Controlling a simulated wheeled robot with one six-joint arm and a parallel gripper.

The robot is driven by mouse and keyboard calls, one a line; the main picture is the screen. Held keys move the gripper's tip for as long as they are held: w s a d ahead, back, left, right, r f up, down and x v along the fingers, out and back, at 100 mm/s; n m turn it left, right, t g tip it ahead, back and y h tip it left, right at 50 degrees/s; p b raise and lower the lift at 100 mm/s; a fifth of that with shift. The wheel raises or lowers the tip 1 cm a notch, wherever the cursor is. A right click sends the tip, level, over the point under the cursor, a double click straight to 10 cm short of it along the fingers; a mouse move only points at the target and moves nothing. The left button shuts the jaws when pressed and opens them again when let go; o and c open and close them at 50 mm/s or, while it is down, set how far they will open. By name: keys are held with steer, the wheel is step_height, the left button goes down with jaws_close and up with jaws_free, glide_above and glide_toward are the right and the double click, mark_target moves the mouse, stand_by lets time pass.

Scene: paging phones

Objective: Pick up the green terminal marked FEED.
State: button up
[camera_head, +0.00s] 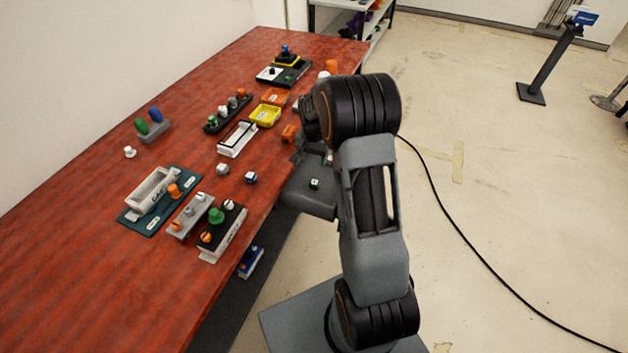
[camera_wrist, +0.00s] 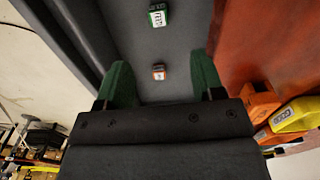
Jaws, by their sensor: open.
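A small green terminal (camera_head: 314,183) with a white label lies on a dark grey surface beside the table's right edge. It also shows in the wrist view (camera_wrist: 157,16), top centre, beyond the fingertips; its lettering is too small to read surely. A small orange-and-white block (camera_wrist: 158,72) lies on the same surface, nearer, and appears between the fingers in the picture. My gripper (camera_wrist: 161,64) is open, its two green fingers wide apart, with nothing held. It is over the grey surface, apart from the green terminal.
The red wooden table (camera_head: 75,270) fills the left, with several panels and knobs. A yellow tray (camera_head: 265,115), an orange tray (camera_head: 274,96) and an orange block (camera_head: 289,132) sit near its right edge. A black cable (camera_head: 445,215) crosses the floor.

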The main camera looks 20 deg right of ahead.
mark_target(315, 182)
step_height(315, 182, down, 8)
steer(key=shift+f, duration=0.1)
steer(key=shift+d+f+p, duration=0.15)
steer(key=shift+f+p, duration=0.2)
steer(key=shift+f, duration=0.95)
steer(key=shift+d+f+p, duration=0.1)
steer(key=shift+f+p, duration=0.25)
steer(key=shift+f, duration=0.95)
steer(key=shift+c, duration=0.3)
steer(key=c, duration=0.9)
steer(key=shift+r, duration=0.15)
steer(key=shift+c, duration=0.2)
